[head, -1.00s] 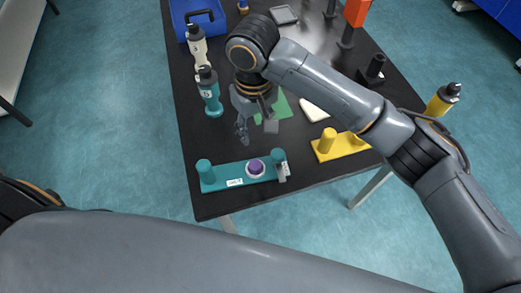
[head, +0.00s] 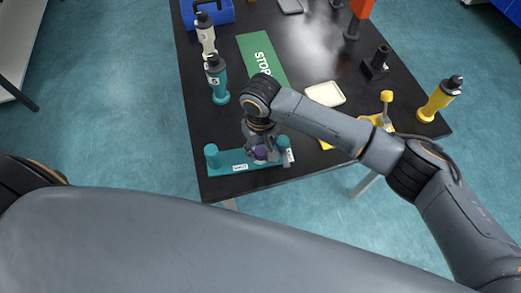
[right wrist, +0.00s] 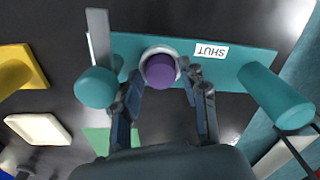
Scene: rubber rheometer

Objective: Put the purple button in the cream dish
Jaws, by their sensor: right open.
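The purple button (right wrist: 160,70) sits in a pale ring on a teal block (right wrist: 225,72) labelled SHUT, between two teal posts. In the head view the button (head: 261,153) is partly covered by my right gripper. My right gripper (right wrist: 164,88) is open, with its fingers on either side of the button's near edge; I cannot tell whether they touch it. The cream dish (head: 325,94) lies flat and empty on the black table, behind my right forearm. It also shows at the left of the right wrist view (right wrist: 38,130). My left gripper is out of view.
A green STOP mat (head: 262,58) lies behind the gripper. Teal (head: 217,80), white (head: 205,35) and yellow (head: 440,98) bottles stand nearby. A yellow stand (head: 387,108) is partly hidden by my arm. A black holder (head: 376,63) stands at right.

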